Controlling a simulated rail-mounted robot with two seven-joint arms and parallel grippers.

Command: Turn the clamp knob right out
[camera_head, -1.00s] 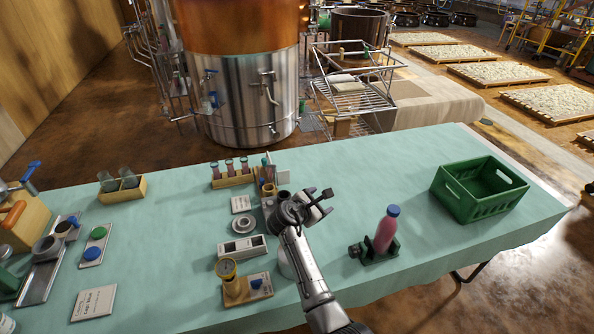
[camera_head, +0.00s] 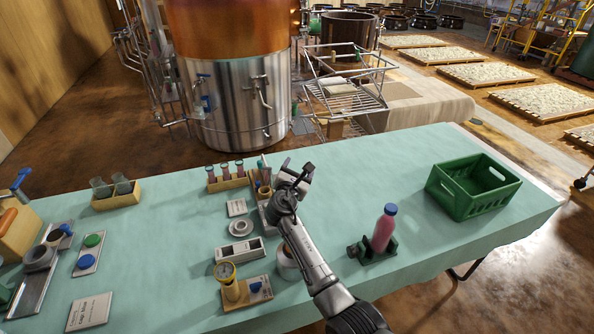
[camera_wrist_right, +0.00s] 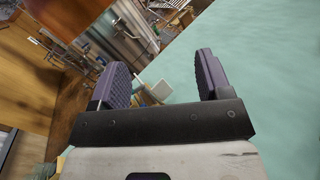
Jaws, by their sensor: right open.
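A bottle of pink liquid (camera_head: 383,232) stands upright in a dark green clamp (camera_head: 376,255) on the right half of the table. The clamp's dark knob (camera_head: 353,250) sticks out at its left side. My right gripper (camera_head: 300,173) is up and left of the bottle, over the area by the small rack, apart from the knob. In the right wrist view my right gripper (camera_wrist_right: 160,78) is open, with nothing between its purple fingers. The clamp and knob do not show there. My left gripper is not in view.
A green crate (camera_head: 473,190) stands right of the clamp. A rack of tubes (camera_head: 228,178), a white ring-shaped piece (camera_head: 241,228) and a gauge on a wooden base (camera_head: 234,286) lie left of my right arm. The green tabletop (camera_head: 370,170) is clear between gripper and crate.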

